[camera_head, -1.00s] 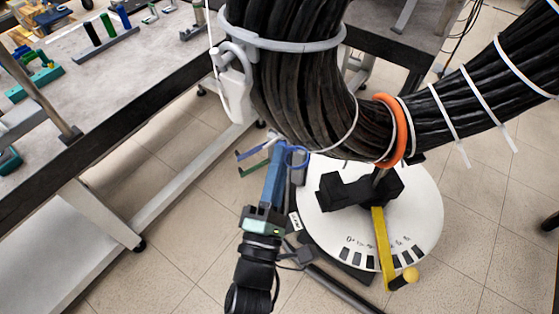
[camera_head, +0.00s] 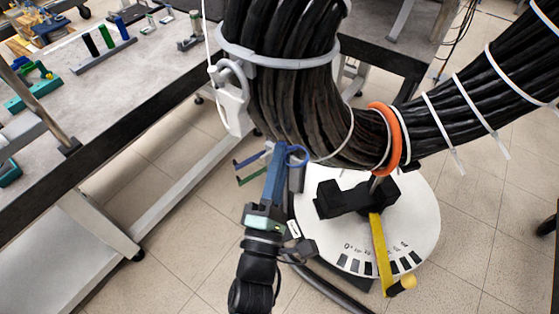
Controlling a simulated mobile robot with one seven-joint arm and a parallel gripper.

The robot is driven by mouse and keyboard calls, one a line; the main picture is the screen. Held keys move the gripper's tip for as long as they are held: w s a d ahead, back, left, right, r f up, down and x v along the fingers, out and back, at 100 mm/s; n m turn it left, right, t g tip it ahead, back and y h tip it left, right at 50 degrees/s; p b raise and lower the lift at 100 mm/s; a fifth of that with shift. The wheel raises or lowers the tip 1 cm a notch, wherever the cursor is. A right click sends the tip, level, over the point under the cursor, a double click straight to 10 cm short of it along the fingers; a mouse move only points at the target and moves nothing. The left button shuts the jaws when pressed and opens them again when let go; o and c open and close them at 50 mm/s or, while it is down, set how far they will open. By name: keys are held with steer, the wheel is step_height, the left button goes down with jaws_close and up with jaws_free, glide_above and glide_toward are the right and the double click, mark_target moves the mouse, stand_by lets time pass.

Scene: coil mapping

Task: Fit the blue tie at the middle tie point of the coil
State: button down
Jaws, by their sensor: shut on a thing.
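The coil is a thick bundle of black cables (camera_head: 300,115) that hangs down at upper middle and bends up to the right. My gripper (camera_head: 267,210) is below its left part, shut on a long blue tool (camera_head: 273,178) that points up at the coil. The blue tie (camera_head: 297,156) shows as a small loop at the tool's upper end, at the coil's lower edge in the picture. I cannot tell whether it touches the cables. An orange ring (camera_head: 388,138) and several white ties (camera_head: 441,120) are around the coil.
A grey collar (camera_head: 290,60) with a white clip (camera_head: 236,105) is around the coil's upper left. Below the coil is a white dial disc (camera_head: 420,215) with a yellow lever (camera_head: 380,250). A workbench (camera_head: 130,75) with small parts stands at left.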

steer(key=shift+w+d+r+p, duration=0.15)
steer(key=shift+w+r+p, duration=0.1)
steer(key=shift+w+p, duration=0.3)
stand_by(0.8)
steer(key=c, duration=0.8)
jaws_free()
steer(key=shift+o, duration=0.2)
steer(key=shift+f, duration=0.1)
steer(key=b+v, duration=0.2)
steer(key=v, duration=1.1)
steer(key=shift+b, duration=0.4)
